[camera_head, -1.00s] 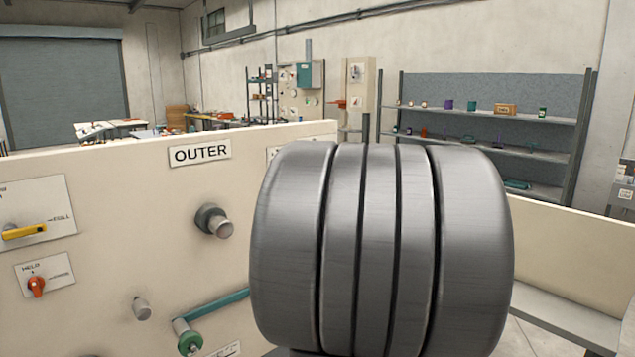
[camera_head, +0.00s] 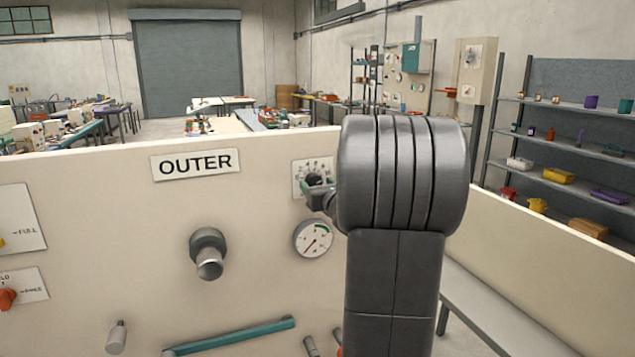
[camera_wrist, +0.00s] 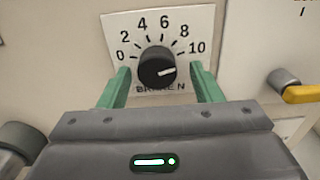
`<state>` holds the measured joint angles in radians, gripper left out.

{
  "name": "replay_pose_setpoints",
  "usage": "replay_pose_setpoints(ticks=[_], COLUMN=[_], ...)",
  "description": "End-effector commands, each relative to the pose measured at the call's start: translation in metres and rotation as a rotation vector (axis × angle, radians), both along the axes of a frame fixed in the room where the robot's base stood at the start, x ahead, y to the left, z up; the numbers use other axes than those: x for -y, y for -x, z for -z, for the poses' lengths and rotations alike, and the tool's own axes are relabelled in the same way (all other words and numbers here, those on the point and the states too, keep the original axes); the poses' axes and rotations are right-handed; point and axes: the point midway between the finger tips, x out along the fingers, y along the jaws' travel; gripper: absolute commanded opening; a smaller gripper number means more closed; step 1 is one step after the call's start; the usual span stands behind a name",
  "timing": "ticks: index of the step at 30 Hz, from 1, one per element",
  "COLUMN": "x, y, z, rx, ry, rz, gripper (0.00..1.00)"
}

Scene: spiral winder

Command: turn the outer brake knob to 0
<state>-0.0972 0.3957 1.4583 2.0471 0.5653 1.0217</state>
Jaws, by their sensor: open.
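The outer brake knob (camera_wrist: 157,68) is black and round, on a white dial plate (camera_wrist: 118,28) marked 0 to 10. Its white pointer line points right, on the 10 side of the scale. My gripper (camera_wrist: 160,76) is open, with one green finger on each side of the knob. Gaps show between the fingers and the knob. In the head view the dial plate (camera_head: 300,168) is to the right of the OUTER sign (camera_head: 195,163), partly hidden by my arm. The gripper (camera_head: 318,188) is at the knob there.
A round pressure gauge (camera_head: 313,239) sits just below the dial plate. A grey spindle (camera_head: 208,255) sticks out of the panel to the left. A teal bar (camera_head: 232,336) lies lower down. In the wrist view a yellow lever (camera_wrist: 303,94) is at the right.

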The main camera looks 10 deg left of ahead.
Motion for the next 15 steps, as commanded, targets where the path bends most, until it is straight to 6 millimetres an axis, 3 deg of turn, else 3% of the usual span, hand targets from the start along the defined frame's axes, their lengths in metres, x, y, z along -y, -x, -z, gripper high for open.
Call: replay_pose_setpoints(ticks=[13, 15], x=[-0.0057, -0.0056], y=[-0.0080, -0.0079], z=[0.0002, 0.0002], rx=[-0.001, -0.001], ry=[-0.001, -0.001], rz=[0.000, 0.000], gripper=[0.59, 0.45])
